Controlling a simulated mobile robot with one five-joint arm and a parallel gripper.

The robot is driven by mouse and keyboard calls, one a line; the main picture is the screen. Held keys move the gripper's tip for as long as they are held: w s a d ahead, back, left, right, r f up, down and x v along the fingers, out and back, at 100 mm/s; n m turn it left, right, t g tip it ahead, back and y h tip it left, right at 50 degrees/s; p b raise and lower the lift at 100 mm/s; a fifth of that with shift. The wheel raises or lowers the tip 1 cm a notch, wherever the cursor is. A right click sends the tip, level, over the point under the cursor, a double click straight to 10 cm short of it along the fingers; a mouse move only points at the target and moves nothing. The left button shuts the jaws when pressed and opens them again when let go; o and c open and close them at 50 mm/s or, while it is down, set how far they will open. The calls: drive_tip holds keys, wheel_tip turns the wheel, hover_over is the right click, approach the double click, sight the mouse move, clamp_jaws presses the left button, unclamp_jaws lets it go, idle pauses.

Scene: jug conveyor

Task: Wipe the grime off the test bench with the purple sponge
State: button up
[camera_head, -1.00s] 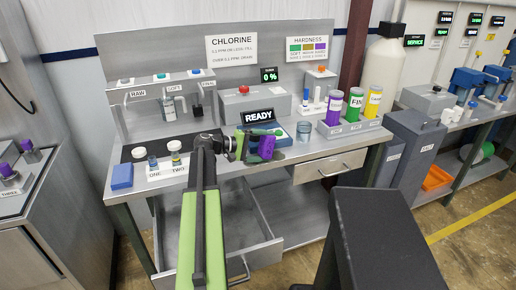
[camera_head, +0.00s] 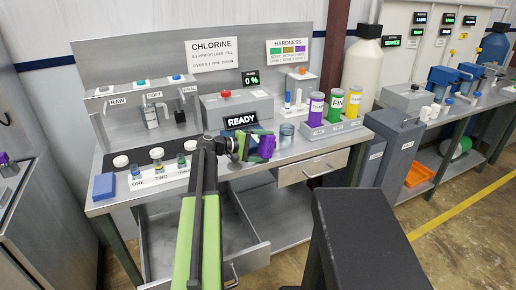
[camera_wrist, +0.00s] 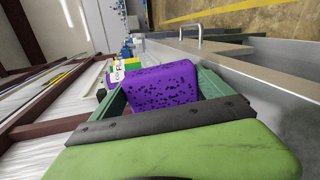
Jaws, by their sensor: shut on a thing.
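The purple sponge (camera_head: 265,150) is held between the jaws of my gripper (camera_head: 250,146), above the front part of the test bench (camera_head: 305,152). In the wrist view the purple sponge (camera_wrist: 162,88) carries dark specks and sits between the green fingers of my gripper (camera_wrist: 165,95). I cannot tell whether the sponge touches the bench top. A dark patch (camera_head: 112,161) lies on the bench top at the left, behind the small pots; I cannot tell if it is grime or a mat. My arm hides part of the bench middle.
A blue block (camera_head: 104,186) and a white strip (camera_head: 150,179) with labelled pots stand at front left. A READY display (camera_head: 241,120), a glass beaker (camera_head: 287,132) and a rack of coloured canisters (camera_head: 336,127) stand near the sponge. An open drawer (camera_head: 250,255) sticks out below.

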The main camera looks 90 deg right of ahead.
drive_tip(key=shift+s+d, duration=0.25)
drive_tip(key=shift+s, duration=0.2)
drive_tip(key=shift+f, duration=0.15)
drive_tip(key=shift+w+a+f+v, duration=0.1)
drive_tip(key=shift+f+v, duration=0.3)
drive_tip(key=shift+v, duration=1.6)
drive_tip(key=shift+w+a+f+v, duration=0.1)
drive_tip(key=shift+f+v, duration=0.35)
drive_tip(key=shift+v, duration=1.5)
drive_tip(key=shift+w+a+f+v, duration=0.1)
drive_tip(key=shift+f+v, duration=0.3)
drive_tip(key=shift+v, duration=1.6)
drive_tip(key=shift+w+a+f, duration=0.1)
drive_tip(key=shift+w+a, duration=0.15)
drive_tip(key=shift+w, duration=0.35)
drive_tip(key=shift+w+a, duration=0.3)
drive_tip(key=shift+w, duration=0.25)
drive_tip(key=shift+w+a+f, duration=0.1)
drive_tip(key=shift+w+a, duration=0.15)
drive_tip(key=shift+w, duration=0.35)
drive_tip(key=shift+r, duration=0.1)
wheel_tip(320, 180, up, 6)
drive_tip(key=p, duration=0.5)
drive_tip(key=shift+p, duration=0.4)
drive_tip(key=shift+r+p, duration=0.55)
drive_tip(key=shift+p, duration=0.1)
